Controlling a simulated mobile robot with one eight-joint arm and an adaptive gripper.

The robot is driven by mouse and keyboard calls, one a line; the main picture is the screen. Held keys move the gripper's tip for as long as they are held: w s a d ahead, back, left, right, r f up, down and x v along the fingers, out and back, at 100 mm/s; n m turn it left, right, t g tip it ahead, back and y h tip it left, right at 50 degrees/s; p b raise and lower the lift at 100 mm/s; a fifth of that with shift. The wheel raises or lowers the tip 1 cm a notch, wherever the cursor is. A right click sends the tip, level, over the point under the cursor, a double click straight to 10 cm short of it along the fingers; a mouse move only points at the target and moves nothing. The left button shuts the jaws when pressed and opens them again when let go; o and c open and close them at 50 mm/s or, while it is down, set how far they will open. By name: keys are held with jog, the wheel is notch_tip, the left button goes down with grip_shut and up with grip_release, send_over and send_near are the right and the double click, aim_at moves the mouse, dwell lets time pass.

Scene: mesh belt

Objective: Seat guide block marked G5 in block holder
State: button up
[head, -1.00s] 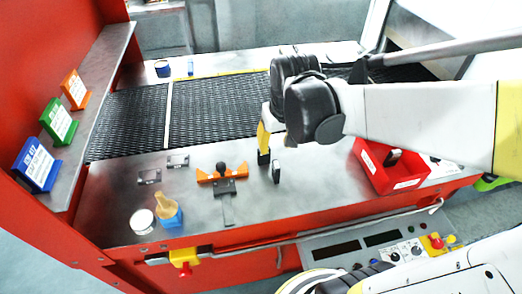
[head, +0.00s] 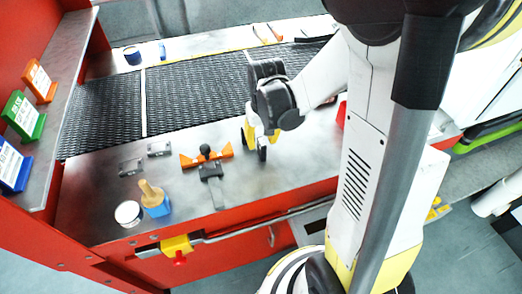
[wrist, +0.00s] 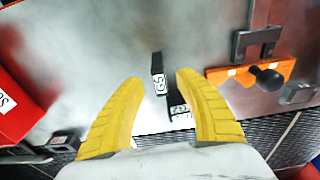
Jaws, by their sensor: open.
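The guide block marked G5 (wrist: 158,80) is a small black block with a white label, standing on the metal table. In the wrist view it lies just ahead of the gap between my yellow fingers. My gripper (wrist: 158,82) is open and apart from G5. A second dark labelled block (wrist: 179,108) is beside the right finger, partly covered by it. In the head view my gripper (head: 254,140) is low over the table, with a black block (head: 262,153) beside it. An orange fixture with a black knob and grey bracket (head: 211,170), possibly the block holder, is to its left.
A red bin (wrist: 22,105) is on the other side. The dark mesh belt (head: 195,95) runs behind. Bare table lies around the front.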

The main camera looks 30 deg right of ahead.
aim_at(262, 140)
jog(key=shift+w+f, duration=0.15)
jog(key=shift+f, duration=0.75)
grip_shut()
jog(key=shift+r, duration=0.15)
notch_tip(262, 140, up, 5)
jog(key=shift+d+f+p, duration=0.1)
jog(key=shift+f+p, duration=0.1)
jog(key=shift+p, duration=0.65)
jog(key=s+d+r+p, duration=0.2)
jog(key=s+d+r, duration=0.4)
jog(key=d, duration=0.3)
jog(key=shift+s+d, duration=0.25)
jog(key=shift+s, duration=0.15)
